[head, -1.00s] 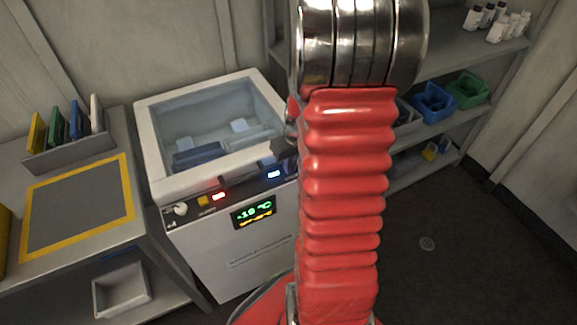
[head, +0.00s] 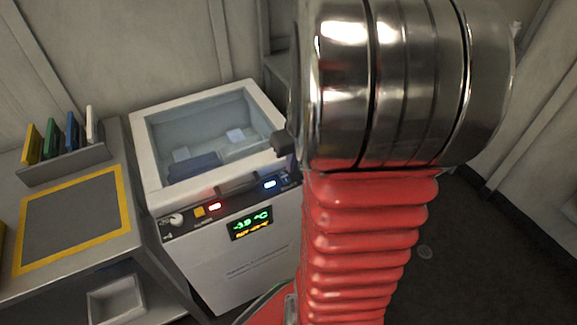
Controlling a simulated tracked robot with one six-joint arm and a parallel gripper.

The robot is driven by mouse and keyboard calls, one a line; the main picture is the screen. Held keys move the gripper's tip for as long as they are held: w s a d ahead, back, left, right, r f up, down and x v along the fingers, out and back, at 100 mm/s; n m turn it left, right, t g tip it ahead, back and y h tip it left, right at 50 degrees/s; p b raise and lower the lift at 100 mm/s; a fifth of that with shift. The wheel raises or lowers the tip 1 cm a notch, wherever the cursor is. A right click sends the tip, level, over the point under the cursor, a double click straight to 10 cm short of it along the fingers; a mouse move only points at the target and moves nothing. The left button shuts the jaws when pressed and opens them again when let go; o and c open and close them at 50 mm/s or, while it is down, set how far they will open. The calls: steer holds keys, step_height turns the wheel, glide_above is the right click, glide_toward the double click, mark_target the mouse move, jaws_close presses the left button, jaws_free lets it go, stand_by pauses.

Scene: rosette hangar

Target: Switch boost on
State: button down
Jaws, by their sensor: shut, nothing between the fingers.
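The white chest freezer (head: 150,168) has a dark control strip along its top front edge. The strip carries a white knob (head: 176,219), an orange button (head: 199,212), a lit red lamp (head: 215,206) and a lit blue lamp (head: 270,184). A small blue-marked control (head: 286,177) sits right of the blue lamp, partly hidden by my arm. The strip's labels are too small to read, so I cannot tell which control is boost. The dark tip of my gripper (head: 284,144) shows left of my arm, over the freezer's right edge, shut and empty. My arm hides the rest of it.
A green and amber display (head: 251,223) is on the freezer front. A grey bench (head: 123,245) at left has a yellow-bordered mat (head: 124,205) and a rack (head: 70,166) of coloured plates. A pale bin (head: 116,300) is below. Dark floor lies open at right.

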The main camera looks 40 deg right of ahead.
steer(key=shift+s+a+r, duration=0.1)
steer(key=shift+s+r, duration=0.25)
steer(key=shift+r, duration=0.3)
steer(key=shift+s+a+r, duration=0.15)
steer(key=shift+s+r, duration=0.25)
steer(key=shift+r, duration=0.3)
steer(key=shift+s+a+r, duration=0.1)
steer(key=shift+s+r, duration=0.25)
steer(key=shift+r, duration=0.3)
steer(key=s+a+r+n+t, duration=0.1)
steer(key=a+r, duration=0.4)
steer(key=a, duration=0.8)
steer(key=s+a+r+n+t, duration=0.2)
steer(key=a+r, duration=0.4)
steer(key=a, duration=0.7)
steer(key=shift+s+r+y, duration=0.15)
steer(key=shift+s+y, duration=0.15)
steer(key=shift+s, duration=0.3)
steer(key=shift+a, duration=0.1)
